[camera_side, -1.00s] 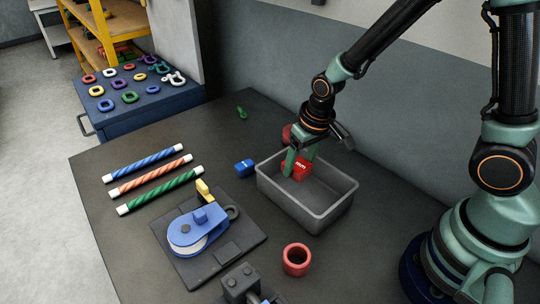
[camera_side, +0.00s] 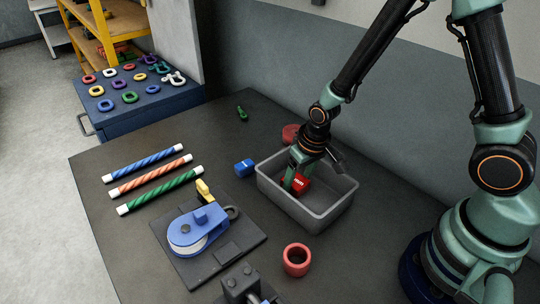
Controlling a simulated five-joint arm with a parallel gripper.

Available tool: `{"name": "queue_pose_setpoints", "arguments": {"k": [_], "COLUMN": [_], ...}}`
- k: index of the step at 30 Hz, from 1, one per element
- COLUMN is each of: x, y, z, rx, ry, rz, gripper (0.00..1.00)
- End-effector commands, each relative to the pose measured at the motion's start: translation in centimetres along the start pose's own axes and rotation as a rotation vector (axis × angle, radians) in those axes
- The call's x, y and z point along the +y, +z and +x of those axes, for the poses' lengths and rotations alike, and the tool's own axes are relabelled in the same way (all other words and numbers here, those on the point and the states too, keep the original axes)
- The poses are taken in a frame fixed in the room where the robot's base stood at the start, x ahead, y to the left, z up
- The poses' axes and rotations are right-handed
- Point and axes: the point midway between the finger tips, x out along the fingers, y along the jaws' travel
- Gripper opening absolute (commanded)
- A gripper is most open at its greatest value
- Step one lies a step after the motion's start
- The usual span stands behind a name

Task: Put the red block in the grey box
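The red block (camera_side: 300,183) is inside the opening of the grey box (camera_side: 320,215), near its left and back part. My gripper (camera_side: 293,184) reaches down into the box from above, its green fingers against the block. The near finger covers part of the block, and the far finger is hidden. The front wall of the box hides the block's underside, so I cannot tell if it touches the floor of the box.
A blue block (camera_side: 244,168) stands left of the box. A red ring (camera_side: 297,260) lies in front of it, and another red round piece (camera_side: 290,133) is behind it. A blue pulley (camera_side: 195,228) on a dark plate and several striped rods (camera_side: 150,177) lie to the left.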

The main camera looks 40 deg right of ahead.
Motion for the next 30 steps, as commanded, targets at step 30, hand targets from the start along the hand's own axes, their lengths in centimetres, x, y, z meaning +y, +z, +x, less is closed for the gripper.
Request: {"name": "queue_pose_setpoints", "arguments": {"k": [30], "x": [0.0], "y": [-0.2], "z": [-7.3], "rx": [0.006], "ry": [-0.001], "rz": [0.0], "gripper": [0.96]}}
